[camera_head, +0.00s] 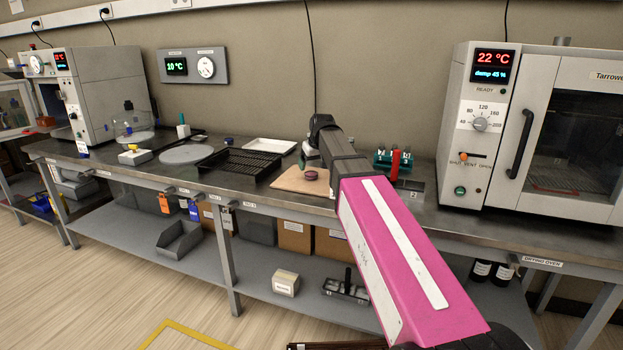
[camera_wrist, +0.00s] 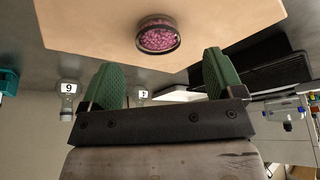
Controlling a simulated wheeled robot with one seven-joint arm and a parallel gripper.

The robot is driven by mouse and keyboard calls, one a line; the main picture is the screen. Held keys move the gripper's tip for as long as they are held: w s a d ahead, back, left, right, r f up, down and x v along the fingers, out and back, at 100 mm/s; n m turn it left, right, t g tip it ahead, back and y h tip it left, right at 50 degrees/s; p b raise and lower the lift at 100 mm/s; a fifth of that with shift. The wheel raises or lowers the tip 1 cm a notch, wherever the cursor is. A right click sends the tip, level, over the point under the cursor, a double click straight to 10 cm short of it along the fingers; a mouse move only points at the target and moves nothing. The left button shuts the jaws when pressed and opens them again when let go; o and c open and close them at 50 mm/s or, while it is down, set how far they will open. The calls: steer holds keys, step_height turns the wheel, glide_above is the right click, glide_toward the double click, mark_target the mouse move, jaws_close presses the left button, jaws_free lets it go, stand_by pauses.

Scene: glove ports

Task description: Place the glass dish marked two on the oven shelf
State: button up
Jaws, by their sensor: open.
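A small round glass dish (camera_wrist: 158,36) holding pink granules sits on a pale wooden board (camera_wrist: 90,30). In the head view the dish (camera_head: 311,175) is on the same board (camera_head: 290,182), beneath my gripper. No number is readable on it. My gripper (camera_wrist: 162,65) is open, its two green fingers apart with nothing between them. The dish lies beyond the fingertips, apart from them. The drying oven (camera_head: 490,125) stands at the right end of the bench, reading 22 °C. Its door (camera_head: 528,150) looks shut, and the shelf (camera_head: 575,165) shows dimly through the glass.
A black rack (camera_head: 240,163) and a white tray (camera_head: 270,146) lie left of and behind the board. A teal holder with a red item (camera_head: 395,163) stands between board and oven. In the wrist view, flasks (camera_wrist: 68,90) with number labels stand nearby. Bare bench lies before the oven.

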mark_target(312, 172)
steer(key=shift+w+x, duration=0.15)
steer(key=shift+x, duration=1.15)
steer(key=shift+w+x, duration=0.1)
steer(key=shift+x, duration=1.25)
steer(key=shift+r, duration=0.15)
steer(key=c, duration=1.1)
